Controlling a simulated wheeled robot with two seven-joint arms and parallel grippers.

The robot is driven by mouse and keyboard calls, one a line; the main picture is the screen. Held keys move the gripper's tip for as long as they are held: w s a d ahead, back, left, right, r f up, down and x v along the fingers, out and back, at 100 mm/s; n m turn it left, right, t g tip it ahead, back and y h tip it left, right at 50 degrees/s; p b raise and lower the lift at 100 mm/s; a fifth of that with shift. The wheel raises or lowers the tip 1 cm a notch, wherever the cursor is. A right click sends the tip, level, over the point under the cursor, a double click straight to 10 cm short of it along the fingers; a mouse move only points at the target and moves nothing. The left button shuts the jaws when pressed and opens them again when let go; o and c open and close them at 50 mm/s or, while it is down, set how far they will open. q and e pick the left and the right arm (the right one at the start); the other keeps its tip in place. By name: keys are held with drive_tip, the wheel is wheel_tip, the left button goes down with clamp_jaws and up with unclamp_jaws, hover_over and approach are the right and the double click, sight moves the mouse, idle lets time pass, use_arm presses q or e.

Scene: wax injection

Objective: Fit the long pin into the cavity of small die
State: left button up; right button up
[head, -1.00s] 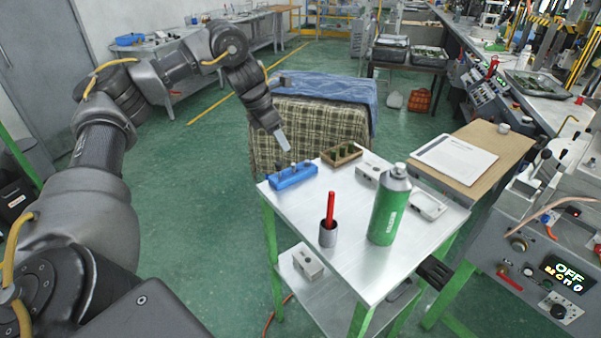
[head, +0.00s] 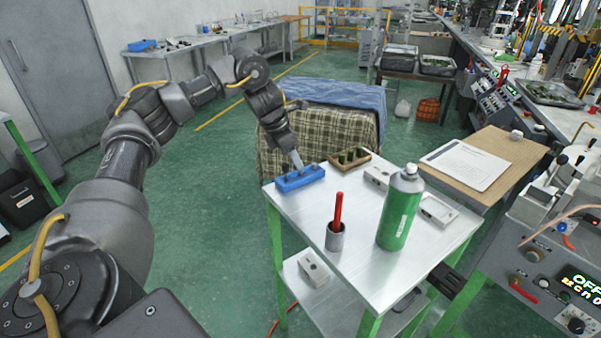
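A blue pin holder (head: 313,175) lies at the far left corner of the metal table, with short pins standing in it. My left gripper (head: 297,164) points down at the holder, its pale fingertips at or just above the pins. I cannot tell whether the fingers are open or whether they touch a pin. Which pin is the long one is too small to tell. A light grey die block (head: 378,177) sits on the table right of centre, and an open die half (head: 438,210) lies at the right edge.
A green spray can (head: 398,212) and a grey cup (head: 335,238) with a red tool stand on the metal table (head: 290,216). A wooden block with dark green pieces (head: 349,157) is behind. Another grey block (head: 313,265) is on the lower shelf.

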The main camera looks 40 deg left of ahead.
use_arm(q)
drive_tip(key=x, duration=0.3)
drive_tip(key=shift+w+f+p, duration=0.2)
drive_tip(key=shift+f+p, duration=0.1)
drive_tip(key=shift+f, duration=0.05)
clamp_jaws()
drive_tip(key=shift+r, duration=0.1)
